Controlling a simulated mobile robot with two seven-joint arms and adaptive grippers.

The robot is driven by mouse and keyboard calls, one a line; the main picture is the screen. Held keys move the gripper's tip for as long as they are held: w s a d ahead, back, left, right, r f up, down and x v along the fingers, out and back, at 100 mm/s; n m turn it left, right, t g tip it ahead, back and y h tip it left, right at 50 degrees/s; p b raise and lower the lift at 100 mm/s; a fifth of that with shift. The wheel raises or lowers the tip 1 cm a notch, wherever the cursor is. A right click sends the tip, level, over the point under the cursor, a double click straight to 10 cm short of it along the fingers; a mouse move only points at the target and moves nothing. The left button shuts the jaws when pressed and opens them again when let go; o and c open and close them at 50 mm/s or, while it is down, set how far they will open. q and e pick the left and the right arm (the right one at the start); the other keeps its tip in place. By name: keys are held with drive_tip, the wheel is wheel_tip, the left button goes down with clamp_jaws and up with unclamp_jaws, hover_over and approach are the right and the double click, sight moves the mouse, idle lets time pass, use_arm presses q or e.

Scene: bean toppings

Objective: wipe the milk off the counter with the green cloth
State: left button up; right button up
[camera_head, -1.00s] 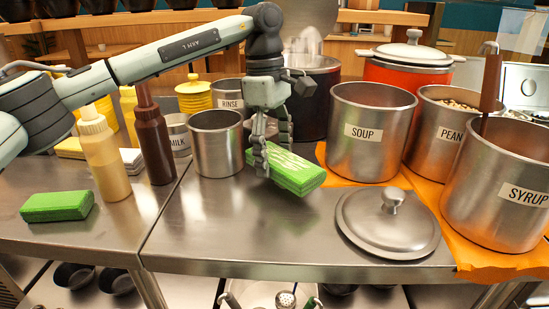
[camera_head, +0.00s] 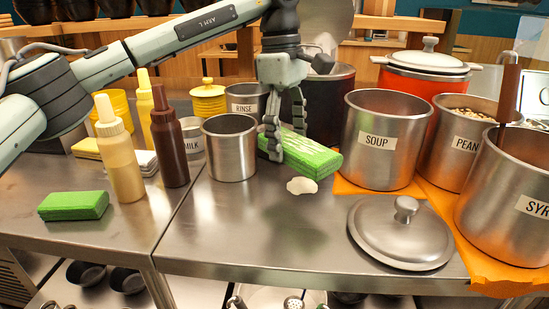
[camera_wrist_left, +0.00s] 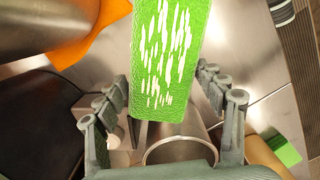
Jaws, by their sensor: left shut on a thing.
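My left gripper (camera_head: 286,128) is shut on a green cloth (camera_head: 312,156), a thick block-like pad marked with white streaks. It holds the cloth tilted, at the counter's middle, in front of the soup pot's left side. A small white milk puddle (camera_head: 301,186) lies on the counter (camera_head: 260,235) just in front of the cloth. In the left wrist view the cloth (camera_wrist_left: 168,60) extends away beyond the fingers, streaked face visible. A second green cloth (camera_head: 73,206) lies flat at the left. My right gripper is not in view.
An open metal pot (camera_head: 230,150) stands close left of the gripper. The soup pot (camera_head: 384,150) is on the right, with a loose lid (camera_head: 400,240) in front. Brown (camera_head: 169,145) and tan (camera_head: 120,160) bottles stand left. The front middle counter is clear.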

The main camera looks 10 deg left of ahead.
sight(286, 185)
use_arm(q)
drive_tip(key=shift+f, duration=0.15)
drive_tip(key=shift+w+a+f+b, duration=0.15)
drive_tip(key=shift+f+b, duration=0.6)
drive_tip(key=shift+f, duration=0.9)
drive_tip(key=shift+w+a+f+b, duration=0.15)
drive_tip(key=shift+f+b, duration=0.6)
drive_tip(key=shift+f, duration=0.9)
drive_tip(key=shift+f+b, duration=0.3)
drive_tip(key=shift+f, duration=0.25)
drive_tip(key=shift+d, duration=0.1)
